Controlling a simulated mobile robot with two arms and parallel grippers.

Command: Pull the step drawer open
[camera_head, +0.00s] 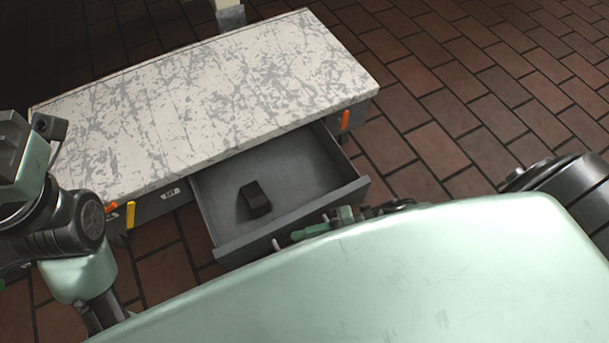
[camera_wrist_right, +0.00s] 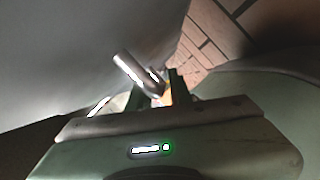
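The grey step drawer (camera_head: 220,215) stands pulled out from under a step with a worn white top (camera_head: 205,100). A small dark block (camera_head: 255,198) lies inside it. My right gripper (camera_head: 318,222) is at the outer side of the drawer front, partly hidden by my own green body. In the right wrist view, the metal drawer handle (camera_wrist_right: 130,68) runs down between the fingers of my right gripper (camera_wrist_right: 160,92). I cannot tell whether the fingers press on it. My left arm is at the left edge, away from the drawer; its fingertips cannot be made out.
A red-brown brick floor (camera_head: 460,110) surrounds the step, with free floor to the right. Orange (camera_head: 345,121) and yellow (camera_head: 131,214) pieces sit at the step's front edge. A pale post (camera_head: 230,15) stands behind the step.

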